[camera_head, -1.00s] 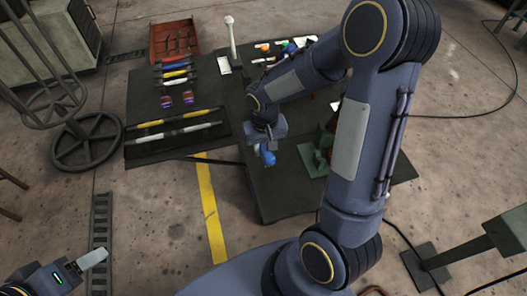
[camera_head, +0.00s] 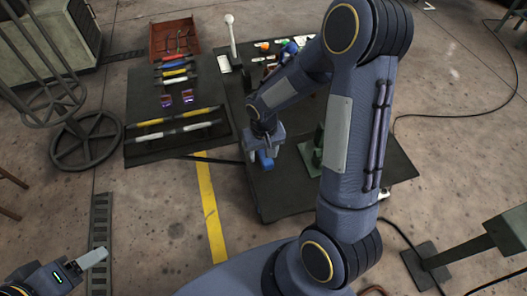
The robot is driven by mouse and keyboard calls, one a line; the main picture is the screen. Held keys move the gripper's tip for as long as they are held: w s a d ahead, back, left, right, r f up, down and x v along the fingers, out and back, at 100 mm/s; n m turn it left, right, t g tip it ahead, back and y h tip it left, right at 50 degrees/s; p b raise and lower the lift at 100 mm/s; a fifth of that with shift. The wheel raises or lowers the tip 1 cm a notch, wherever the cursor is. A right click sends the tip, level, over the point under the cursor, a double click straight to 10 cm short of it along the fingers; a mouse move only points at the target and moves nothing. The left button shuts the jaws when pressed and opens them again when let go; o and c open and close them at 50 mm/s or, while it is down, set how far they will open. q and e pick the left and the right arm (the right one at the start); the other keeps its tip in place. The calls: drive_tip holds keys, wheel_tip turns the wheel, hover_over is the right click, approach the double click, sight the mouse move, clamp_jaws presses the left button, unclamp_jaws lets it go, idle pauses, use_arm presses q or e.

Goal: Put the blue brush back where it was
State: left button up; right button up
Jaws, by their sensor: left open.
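The blue brush (camera_head: 265,158) shows only as a small blue shape just below my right gripper (camera_head: 264,148), over the near left part of the dark table. My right gripper points down and appears shut on it; the fingers are mostly hidden. I cannot tell whether the brush touches the table. My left gripper (camera_head: 92,259) is open and empty at the lower left, over the floor and far from the brush.
A dark mat (camera_head: 150,103) at left holds bars and two purple items (camera_head: 188,96). Behind it is a red-brown tray (camera_head: 174,38). A green fixture (camera_head: 312,150) stands right of my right gripper. Small coloured items (camera_head: 275,47) and a white post (camera_head: 231,38) are at the back.

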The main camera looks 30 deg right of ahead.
drive_tip(key=shift+r, duration=0.1)
wheel_tip(320, 180, up, 12)
drive_tip(key=s+a+r+t+y, duration=0.2)
drive_tip(key=s+r, duration=0.2)
drive_tip(key=s, duration=0.4)
drive_tip(key=s+a+r+n+t+y, duration=0.1)
drive_tip(key=s+a+r+t, duration=0.1)
drive_tip(key=s, duration=0.7)
wheel_tip(320, 180, up, 2)
drive_tip(key=shift+r+t+y, duration=0.1)
drive_tip(key=shift+t+y, duration=0.3)
drive_tip(key=shift+t, duration=0.4)
